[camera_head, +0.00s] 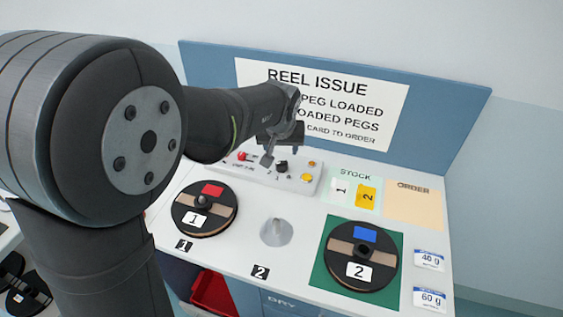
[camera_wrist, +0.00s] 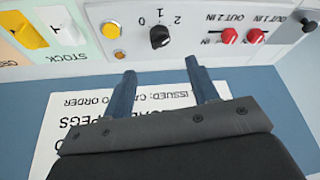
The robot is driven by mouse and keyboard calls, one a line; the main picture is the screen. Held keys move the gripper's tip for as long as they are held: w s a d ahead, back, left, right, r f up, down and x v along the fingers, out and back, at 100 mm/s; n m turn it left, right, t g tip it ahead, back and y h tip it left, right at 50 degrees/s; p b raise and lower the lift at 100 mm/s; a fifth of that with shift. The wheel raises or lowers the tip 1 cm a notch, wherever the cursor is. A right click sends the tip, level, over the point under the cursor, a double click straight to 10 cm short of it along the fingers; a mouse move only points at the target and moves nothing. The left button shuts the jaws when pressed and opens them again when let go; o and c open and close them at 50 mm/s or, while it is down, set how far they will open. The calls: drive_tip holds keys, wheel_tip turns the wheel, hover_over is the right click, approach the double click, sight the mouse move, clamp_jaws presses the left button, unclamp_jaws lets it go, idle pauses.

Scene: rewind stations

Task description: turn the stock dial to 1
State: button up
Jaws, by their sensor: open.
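The stock dial is a small black knob (camera_wrist: 159,37) on the pale control panel (camera_wrist: 200,52), with numerals beside it that appear upside down in the wrist view. I cannot tell surely which numeral its pointer faces. In the head view the dial (camera_head: 281,166) sits near the panel's middle. My gripper (camera_wrist: 161,78) is open and empty, its two fingers apart on either side of the dial's line in the wrist view and short of the knob.
Two red switches (camera_wrist: 240,36) are right of the dial in the wrist view; a yellow button (camera_wrist: 119,55) is left. Reel 1 (camera_head: 183,216) and reel 2 (camera_head: 335,281) flank an empty cone peg (camera_head: 276,232).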

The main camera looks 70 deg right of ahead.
sight(283, 163)
drive_tip(key=x, duration=1)
drive_tip(key=shift+d+f, duration=0.15)
drive_tip(key=shift+c, duration=0.4)
drive_tip(key=c, duration=0.9)
drive_tip(key=shift+o, duration=0.2)
drive_tip(key=shift+n, duration=0.3)
drive_tip(key=n, duration=0.1)
drive_tip(key=n+t, duration=0.1)
drive_tip(key=n, duration=0.1)
drive_tip(key=shift+s+n+t+y, duration=0.1)
drive_tip(key=shift+n+t+y, duration=0.2)
drive_tip(key=shift+y, duration=0.1)
drive_tip(key=n, duration=0.2)
drive_tip(key=n+t+y, duration=0.1)
drive_tip(key=n, duration=0.2)
drive_tip(key=shift+d+y, duration=0.15)
drive_tip(key=shift+y, duration=0.15)
drive_tip(key=shift+n, duration=0.4)
